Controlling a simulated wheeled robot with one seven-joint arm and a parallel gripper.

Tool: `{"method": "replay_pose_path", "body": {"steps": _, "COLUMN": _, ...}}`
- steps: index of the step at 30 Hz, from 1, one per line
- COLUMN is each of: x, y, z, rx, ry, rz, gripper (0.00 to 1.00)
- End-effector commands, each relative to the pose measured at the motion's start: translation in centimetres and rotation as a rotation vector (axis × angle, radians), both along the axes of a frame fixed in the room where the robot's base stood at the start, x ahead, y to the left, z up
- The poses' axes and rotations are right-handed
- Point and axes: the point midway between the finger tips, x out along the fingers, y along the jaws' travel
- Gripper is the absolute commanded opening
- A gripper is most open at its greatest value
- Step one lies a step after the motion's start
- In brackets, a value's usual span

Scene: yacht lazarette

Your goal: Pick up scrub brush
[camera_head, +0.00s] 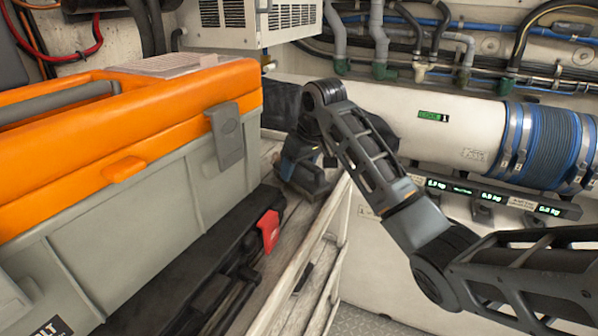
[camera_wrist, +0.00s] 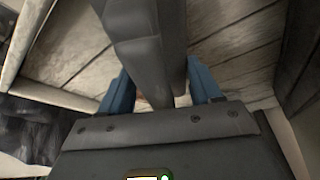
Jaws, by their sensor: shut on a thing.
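My gripper (camera_head: 303,172) is low over the wooden shelf, beyond the toolbox in the head view. In the wrist view its two blue fingers (camera_wrist: 160,92) are on either side of a long dark grey piece, shut on it. This piece appears to be the scrub brush (camera_wrist: 150,45); it runs up to the top edge of the picture. Its bristles are not clearly seen. In the head view the gripper and arm mostly hide it. I cannot tell whether it touches the slats.
A big orange-and-grey toolbox (camera_head: 130,150) fills the left. A black case with a red latch (camera_head: 268,230) lies beside it. The wooden slatted shelf (camera_head: 318,225) has a raised edge on the right. A white pipe with a blue hose (camera_head: 545,145) runs behind my arm.

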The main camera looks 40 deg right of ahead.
Motion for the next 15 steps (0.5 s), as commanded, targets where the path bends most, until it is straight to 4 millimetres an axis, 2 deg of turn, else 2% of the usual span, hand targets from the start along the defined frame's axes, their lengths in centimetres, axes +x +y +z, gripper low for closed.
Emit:
{"method": "replay_pose_path", "body": {"steps": 7, "x": 0.2, "y": 0.0, "z": 4.0, "rx": -0.002, "ry": -0.007, "rz": 0.001, "gripper": 0.23}}
{"method": "replay_pose_path", "body": {"steps": 15, "x": -2.6, "y": -5.5, "z": 7.4, "rx": -0.001, "ry": -0.004, "rz": -0.004, "gripper": 0.23}}
